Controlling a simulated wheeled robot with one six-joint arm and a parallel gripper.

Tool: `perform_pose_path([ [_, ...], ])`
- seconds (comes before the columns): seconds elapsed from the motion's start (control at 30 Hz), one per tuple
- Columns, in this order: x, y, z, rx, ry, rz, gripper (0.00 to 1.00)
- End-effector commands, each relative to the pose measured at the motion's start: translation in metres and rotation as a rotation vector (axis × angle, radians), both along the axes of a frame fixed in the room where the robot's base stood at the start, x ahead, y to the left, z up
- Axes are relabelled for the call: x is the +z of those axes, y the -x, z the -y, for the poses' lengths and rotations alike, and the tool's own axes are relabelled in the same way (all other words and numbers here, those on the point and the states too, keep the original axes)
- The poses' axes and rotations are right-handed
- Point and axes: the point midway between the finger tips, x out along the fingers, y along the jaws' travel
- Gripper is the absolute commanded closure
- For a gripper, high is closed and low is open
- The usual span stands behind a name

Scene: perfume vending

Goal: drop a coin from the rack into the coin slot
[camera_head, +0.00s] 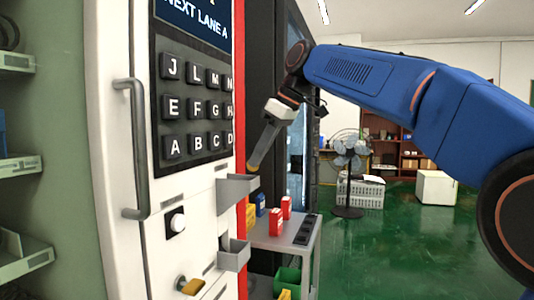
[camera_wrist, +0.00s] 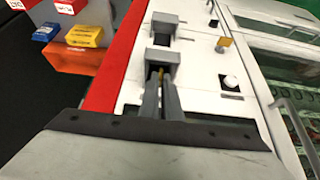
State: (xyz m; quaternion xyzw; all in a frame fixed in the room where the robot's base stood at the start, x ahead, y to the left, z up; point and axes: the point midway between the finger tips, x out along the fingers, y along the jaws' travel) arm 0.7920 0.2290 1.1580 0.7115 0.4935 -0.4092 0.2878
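The white vending machine front carries an upper grey holder (camera_head: 237,186) and a lower grey holder (camera_head: 234,254). My gripper (camera_head: 254,165) points down at the right edge of the upper holder, and its tips look yellowish there. In the wrist view my gripper (camera_wrist: 159,74) reaches to the upper holder (camera_wrist: 163,57), its narrow fingers close together. A small yellow sliver, possibly a coin, shows between the fingertips. I cannot tell whether they grip it. The lower holder (camera_wrist: 164,26) is just beyond. Which part is the coin slot is unclear.
A letter keypad (camera_head: 193,110) and a vertical handle (camera_head: 136,150) are on the machine. A round button (camera_head: 175,222) and a gold knob (camera_head: 190,286) sit lower. A grey cart (camera_head: 265,236) with red boxes (camera_head: 276,222) stands right of it. Green floor is open farther right.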

Motion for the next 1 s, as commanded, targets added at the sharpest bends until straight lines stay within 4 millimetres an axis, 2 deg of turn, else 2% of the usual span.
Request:
perform_pose_path([
  [0.5, -0.024, -0.008, -0.023, -0.001, 0.0, 0.0, 1.0],
  [0.93, -0.027, -0.009, -0.025, -0.001, -0.001, 0.001, 1.0],
  [1.0, -0.027, -0.009, -0.025, -0.001, -0.001, 0.0, 0.8],
])
